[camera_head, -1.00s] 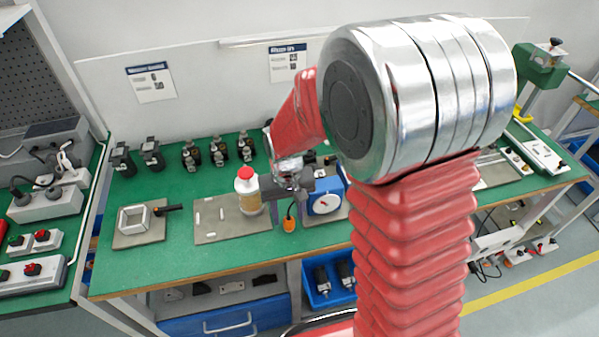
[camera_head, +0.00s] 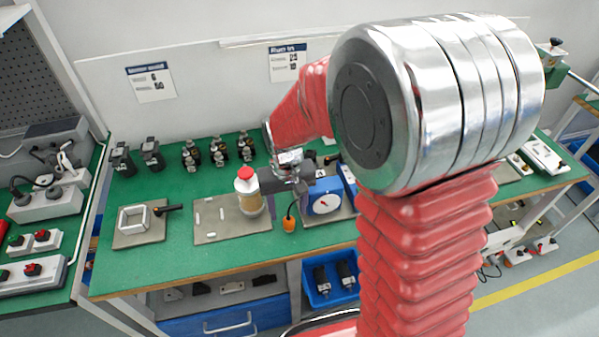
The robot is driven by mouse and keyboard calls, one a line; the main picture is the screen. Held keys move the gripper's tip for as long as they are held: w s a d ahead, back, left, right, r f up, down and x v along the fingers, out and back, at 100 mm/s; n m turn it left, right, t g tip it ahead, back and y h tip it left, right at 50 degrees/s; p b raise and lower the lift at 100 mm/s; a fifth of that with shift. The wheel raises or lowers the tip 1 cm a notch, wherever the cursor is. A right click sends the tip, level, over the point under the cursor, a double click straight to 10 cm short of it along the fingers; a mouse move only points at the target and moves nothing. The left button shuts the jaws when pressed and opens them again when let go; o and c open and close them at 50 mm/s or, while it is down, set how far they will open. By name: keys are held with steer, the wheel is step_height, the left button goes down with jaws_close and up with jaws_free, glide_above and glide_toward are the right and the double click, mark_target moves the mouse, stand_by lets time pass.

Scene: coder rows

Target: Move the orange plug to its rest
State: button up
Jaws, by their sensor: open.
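The orange plug (camera_head: 289,224) is on the green bench, just left of a blue device with a round white dial (camera_head: 325,197). A thin black cord rises from the plug toward that device. My gripper (camera_head: 282,191) is above and behind the plug, between a white bottle with a red cap (camera_head: 247,190) and the blue device. I cannot tell which fixture is the plug's rest.
The bottle stands on a grey plate (camera_head: 215,232) with small white pieces. A metal frame (camera_head: 133,219) with a black-handled piece sits on another plate at left. Several dark fittings (camera_head: 219,152) line the back. The green bench front (camera_head: 180,255) is clear.

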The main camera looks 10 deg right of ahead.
steer(key=shift+o, duration=1.4)
step_height(320, 180, up, 14)
steer(key=shift+f, duration=0.15)
steer(key=s+d+r+t, duration=0.2)
steer(key=s+r, duration=0.1)
steer(key=s, duration=0.5)
steer(key=s+d+r+t, duration=0.3)
steer(key=s, duration=0.4)
steer(key=shift+s+d+r+t, duration=0.25)
steer(key=shift+s+r+t, duration=0.05)
steer(key=shift+s+r, duration=0.1)
